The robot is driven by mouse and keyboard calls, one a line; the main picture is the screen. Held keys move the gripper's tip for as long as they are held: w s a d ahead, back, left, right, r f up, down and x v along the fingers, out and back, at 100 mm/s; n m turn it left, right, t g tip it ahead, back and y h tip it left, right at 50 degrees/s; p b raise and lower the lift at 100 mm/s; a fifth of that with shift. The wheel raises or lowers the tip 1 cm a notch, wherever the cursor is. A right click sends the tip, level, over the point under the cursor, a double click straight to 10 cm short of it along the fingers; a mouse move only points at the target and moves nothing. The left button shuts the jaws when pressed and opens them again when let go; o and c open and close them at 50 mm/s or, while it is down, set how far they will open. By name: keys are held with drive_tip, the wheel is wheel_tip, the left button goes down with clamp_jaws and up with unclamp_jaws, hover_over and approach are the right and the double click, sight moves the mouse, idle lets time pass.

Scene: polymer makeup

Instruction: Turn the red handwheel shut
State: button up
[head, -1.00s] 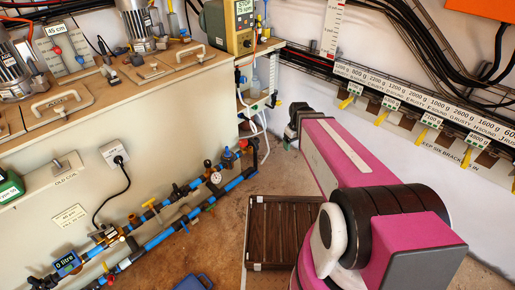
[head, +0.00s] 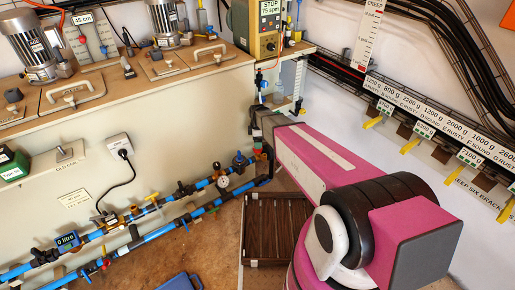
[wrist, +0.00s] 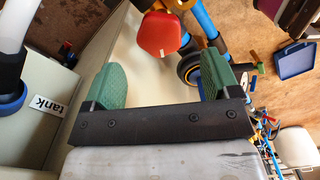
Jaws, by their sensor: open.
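My gripper (wrist: 165,80) is open in the wrist view, with its two green pads wide apart and nothing between them. A red, many-sided piece with a small white mark (wrist: 160,35) shows beyond the pads, toward the top of the view; it looks like the red handwheel. It sits among blue pipes, apart from the pads as far as I can tell. In the head view my arm reaches to the pipe corner by the bench's right end. My gripper and the red piece cannot be made out there.
Blue pipes (head: 160,232) with valves and a round gauge (head: 222,182) run along the bench front. A brown slatted mat (head: 275,230) lies on the floor. A blue tray (wrist: 295,60) lies on the floor too. A grey panel marked "tank" (wrist: 45,104) stands at the left.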

drive_tip(key=shift+d+f, duration=0.1)
drive_tip(key=shift+f, duration=2.65)
drive_tip(key=shift+c, duration=0.3)
drive_tip(key=c, duration=0.9)
